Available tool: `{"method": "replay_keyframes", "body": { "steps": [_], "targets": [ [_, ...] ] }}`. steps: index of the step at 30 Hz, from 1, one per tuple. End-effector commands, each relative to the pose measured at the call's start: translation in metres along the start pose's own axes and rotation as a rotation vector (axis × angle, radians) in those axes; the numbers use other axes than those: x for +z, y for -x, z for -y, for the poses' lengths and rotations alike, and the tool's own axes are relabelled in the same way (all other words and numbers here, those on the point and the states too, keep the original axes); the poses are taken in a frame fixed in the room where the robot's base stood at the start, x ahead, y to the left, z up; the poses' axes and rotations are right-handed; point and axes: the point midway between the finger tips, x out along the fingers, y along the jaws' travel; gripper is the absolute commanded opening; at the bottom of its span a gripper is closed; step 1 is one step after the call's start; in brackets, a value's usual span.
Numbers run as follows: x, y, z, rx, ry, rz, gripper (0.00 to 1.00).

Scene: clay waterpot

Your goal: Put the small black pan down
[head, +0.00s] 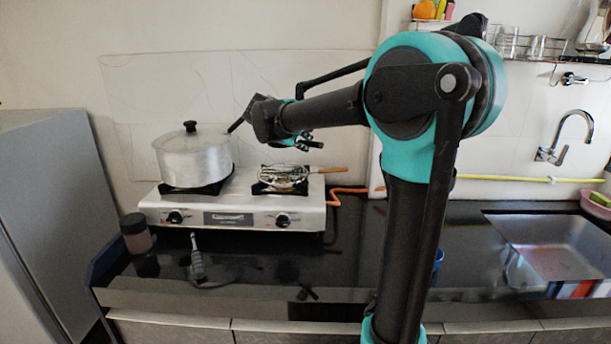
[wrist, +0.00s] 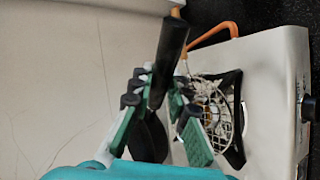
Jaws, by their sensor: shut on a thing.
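The small black pan shows in the wrist view, with a long dark handle (wrist: 172,48) and a dark body (wrist: 149,138) partly hidden between my fingers. My gripper (wrist: 152,88) is shut on the pan, around its handle. In the head view my gripper (head: 302,142) is above the right side of the two-burner stove (head: 235,206), over the right burner. The pan cannot be clearly made out in the head view, where my arm blocks much of that area.
A lidded metal pot (head: 193,160) stands on the left burner. A wire-mesh utensil (head: 283,176) with a wooden handle lies on the right burner. An orange hose (head: 350,190) runs from the stove's right side. Dark counter (head: 275,265) lies in front; a sink (head: 560,245) is at right.

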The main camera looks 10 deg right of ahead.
Motion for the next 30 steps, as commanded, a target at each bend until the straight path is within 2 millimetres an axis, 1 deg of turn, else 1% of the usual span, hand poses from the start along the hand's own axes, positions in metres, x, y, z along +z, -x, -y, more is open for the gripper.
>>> {"method": "replay_keyframes", "body": {
  "steps": [1,3,6,9,14,22,25,30],
  "targets": [
    [-0.001,-0.008,0.010,0.001,-0.001,0.000,0.00],
    [0.000,-0.017,0.023,0.001,-0.001,0.000,0.00],
    [0.000,-0.028,0.040,0.001,-0.001,0.000,0.00],
    [0.000,-0.036,0.052,0.001,-0.001,0.000,0.00],
    [0.000,-0.042,0.061,0.001,-0.001,0.000,0.00],
    [0.000,-0.060,0.087,0.001,-0.001,0.000,0.00],
    [0.001,-0.063,0.091,0.001,-0.001,0.000,0.00],
    [0.001,-0.063,0.091,0.001,-0.001,0.000,0.00]
  ]
}}
